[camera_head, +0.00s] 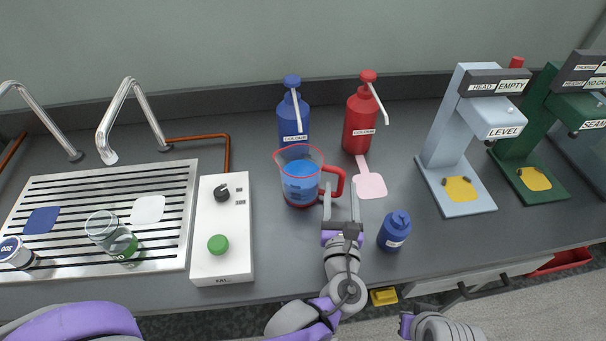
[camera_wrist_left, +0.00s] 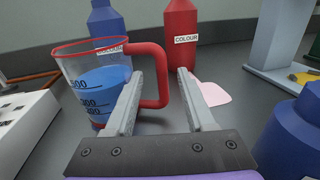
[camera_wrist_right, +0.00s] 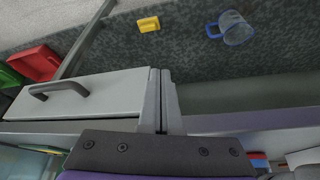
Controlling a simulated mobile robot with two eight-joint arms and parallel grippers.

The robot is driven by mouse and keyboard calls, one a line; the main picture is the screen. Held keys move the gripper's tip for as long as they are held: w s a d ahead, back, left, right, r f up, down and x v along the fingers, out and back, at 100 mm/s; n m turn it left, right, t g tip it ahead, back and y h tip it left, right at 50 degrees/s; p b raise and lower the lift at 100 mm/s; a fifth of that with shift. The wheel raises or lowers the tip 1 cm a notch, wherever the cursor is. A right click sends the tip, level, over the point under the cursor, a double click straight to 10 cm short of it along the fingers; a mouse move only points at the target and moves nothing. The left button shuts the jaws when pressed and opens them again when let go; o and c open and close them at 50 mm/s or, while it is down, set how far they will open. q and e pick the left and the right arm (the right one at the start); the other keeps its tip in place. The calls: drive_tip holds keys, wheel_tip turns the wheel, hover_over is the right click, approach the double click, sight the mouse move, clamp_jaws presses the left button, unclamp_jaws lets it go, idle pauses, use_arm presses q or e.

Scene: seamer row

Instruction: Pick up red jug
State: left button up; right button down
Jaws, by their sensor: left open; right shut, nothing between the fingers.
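The red jug (camera_head: 300,180) is a clear measuring jug with a red rim and red handle, upright on the grey counter, holding blue liquid. It also shows in the left wrist view (camera_wrist_left: 95,90). My left gripper (camera_head: 340,192) is open just right of and in front of the jug. In the left wrist view its fingertips (camera_wrist_left: 160,75) appear on either side of the handle's outer upright; whether they touch it I cannot tell. My right gripper (camera_wrist_right: 160,72) is shut and empty, low in front of the counter by a drawer.
A blue pump bottle (camera_head: 293,118) and a red pump bottle (camera_head: 358,125) stand behind the jug. A small blue bottle (camera_head: 394,232) stands right of my left gripper. A white control box (camera_head: 222,255) is left. A clear jug with blue handle (camera_wrist_right: 236,30) lies low in the right wrist view.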

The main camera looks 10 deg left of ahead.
sight(341, 169)
use_arm(q)
drive_tip(key=w, duration=0.7)
drive_tip(key=shift+a+r, duration=0.1)
drive_tip(key=shift+a, duration=0.2)
clamp_jaws()
idle(1.1)
